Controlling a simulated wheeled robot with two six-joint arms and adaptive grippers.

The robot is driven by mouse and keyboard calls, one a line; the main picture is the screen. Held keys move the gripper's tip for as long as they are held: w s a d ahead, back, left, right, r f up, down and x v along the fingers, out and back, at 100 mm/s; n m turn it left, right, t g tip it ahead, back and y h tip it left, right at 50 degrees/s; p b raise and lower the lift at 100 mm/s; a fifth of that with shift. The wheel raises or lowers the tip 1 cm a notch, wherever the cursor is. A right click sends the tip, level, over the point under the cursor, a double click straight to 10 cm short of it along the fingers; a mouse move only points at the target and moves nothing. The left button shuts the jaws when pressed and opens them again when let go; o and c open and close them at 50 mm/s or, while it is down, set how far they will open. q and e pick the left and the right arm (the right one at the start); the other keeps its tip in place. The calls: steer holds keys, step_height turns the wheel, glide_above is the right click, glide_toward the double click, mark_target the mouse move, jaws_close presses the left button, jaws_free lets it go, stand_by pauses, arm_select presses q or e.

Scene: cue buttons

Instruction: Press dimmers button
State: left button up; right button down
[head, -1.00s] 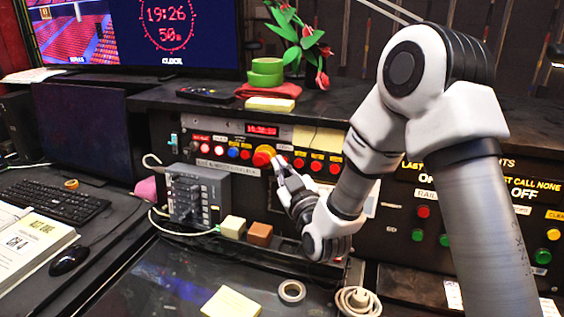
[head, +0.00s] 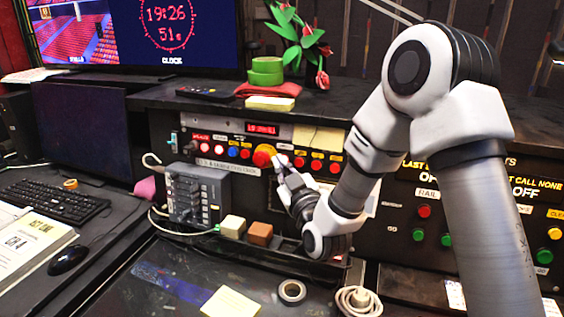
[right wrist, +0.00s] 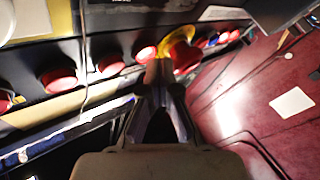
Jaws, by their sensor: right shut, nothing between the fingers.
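A row of cue buttons runs along the panel (head: 222,158) in the head view. A large button with a yellow surround (head: 263,155) stands out in that row. I cannot read which button is labelled dimmers. My right gripper (head: 281,164) is shut and empty, just right of and below the large button. In the right wrist view the shut fingertips (right wrist: 159,68) are close to the yellow-ringed button (right wrist: 183,52) and a smaller lit red button (right wrist: 146,53). I cannot tell whether they touch either one. My left gripper is in no view.
A grey fader box (head: 196,196) with cables stands left of the gripper. A cream block (head: 232,227) and a brown block (head: 260,234) sit below the panel. A tape roll (head: 292,291) and a coiled white cable (head: 357,300) lie on the desk.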

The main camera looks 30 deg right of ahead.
steer(key=s+a+b, duration=0.1)
steer(key=s+a, duration=0.3)
steer(key=shift+a+r, duration=0.25)
steer(key=shift+r, duration=0.15)
